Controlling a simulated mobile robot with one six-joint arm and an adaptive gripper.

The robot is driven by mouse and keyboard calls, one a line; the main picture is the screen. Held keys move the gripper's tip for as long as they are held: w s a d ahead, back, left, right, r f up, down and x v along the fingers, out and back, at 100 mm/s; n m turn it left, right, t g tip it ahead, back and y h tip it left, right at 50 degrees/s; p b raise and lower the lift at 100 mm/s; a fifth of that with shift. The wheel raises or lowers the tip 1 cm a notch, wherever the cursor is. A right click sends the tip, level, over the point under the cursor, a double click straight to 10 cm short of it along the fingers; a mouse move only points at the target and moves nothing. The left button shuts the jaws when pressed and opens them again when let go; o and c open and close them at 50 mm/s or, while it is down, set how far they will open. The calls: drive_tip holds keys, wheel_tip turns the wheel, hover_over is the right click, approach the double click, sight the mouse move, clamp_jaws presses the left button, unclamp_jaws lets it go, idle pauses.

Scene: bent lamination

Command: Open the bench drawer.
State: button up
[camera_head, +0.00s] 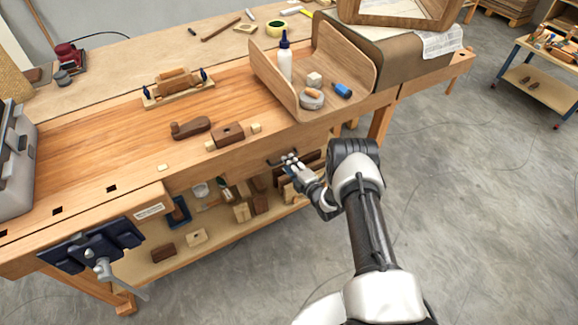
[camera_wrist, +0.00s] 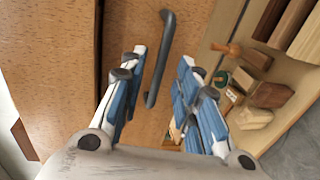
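The wooden bench drawer front (camera_wrist: 215,18) fills the middle of the wrist view and looks closed. A dark grey bar handle (camera_wrist: 152,98) is fixed on it. My gripper (camera_wrist: 162,58) is open, with its blue-padded fingers on either side of the handle. The handle lies between the fingers, and I cannot tell whether either finger touches it. In the head view my gripper (camera_head: 291,161) is at the bench's front face, below the bench top, and largely covers the handle.
The workbench (camera_head: 110,135) carries a hand plane (camera_head: 190,128), wooden blocks and a bent wooden form (camera_head: 345,62) with a glue bottle (camera_head: 284,60). A lower shelf (camera_head: 220,232) holds several blocks. A blue vise (camera_head: 95,245) sticks out at the left front.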

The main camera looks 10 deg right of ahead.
drive_tip(key=shift+w+a+f, duration=0.15)
drive_tip(key=shift+w+a, duration=0.05)
drive_tip(key=shift+w, duration=0.5)
drive_tip(key=shift+c, duration=0.4)
clamp_jaws()
